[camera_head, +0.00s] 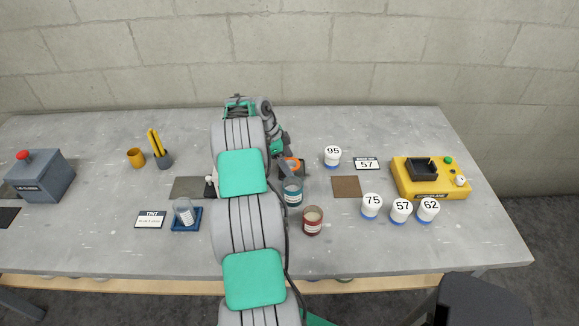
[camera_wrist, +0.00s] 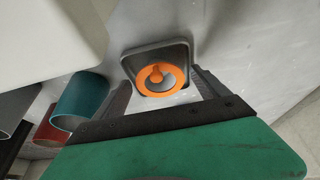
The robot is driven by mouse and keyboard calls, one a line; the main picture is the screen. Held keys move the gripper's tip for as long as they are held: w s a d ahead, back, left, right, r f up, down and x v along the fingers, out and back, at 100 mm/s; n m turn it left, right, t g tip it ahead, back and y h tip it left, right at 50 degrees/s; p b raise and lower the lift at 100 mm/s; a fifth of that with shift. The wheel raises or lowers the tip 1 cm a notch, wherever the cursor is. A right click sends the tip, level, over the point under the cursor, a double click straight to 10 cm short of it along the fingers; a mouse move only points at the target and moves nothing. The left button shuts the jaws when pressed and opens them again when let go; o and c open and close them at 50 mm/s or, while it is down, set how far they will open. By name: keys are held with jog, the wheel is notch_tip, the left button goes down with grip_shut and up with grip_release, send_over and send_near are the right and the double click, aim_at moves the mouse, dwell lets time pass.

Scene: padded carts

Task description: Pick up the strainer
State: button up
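The strainer looks to be the orange ring with a grey centre and a small orange tab (camera_wrist: 160,80). In the wrist view it lies in a dark grey square holder (camera_wrist: 143,53). In the head view its orange rim (camera_head: 294,164) shows just right of my arm, partly hidden. My gripper (camera_wrist: 163,82) is open, with one finger on each side of the strainer in the wrist view. I cannot tell whether the fingers touch it or how far above it they are. My arm hides much of this spot in the head view.
A teal cup (camera_head: 292,193) and a red cup (camera_head: 312,221) stand close by, in front of the strainer. White numbered jars (camera_head: 372,205), a brown mat (camera_head: 346,187) and a yellow device (camera_head: 432,178) are at the right. A blue tray with a beaker (camera_head: 186,217) is left of my arm.

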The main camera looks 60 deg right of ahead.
jog(key=c, duration=1.3)
jog(key=shift+r, duration=0.15)
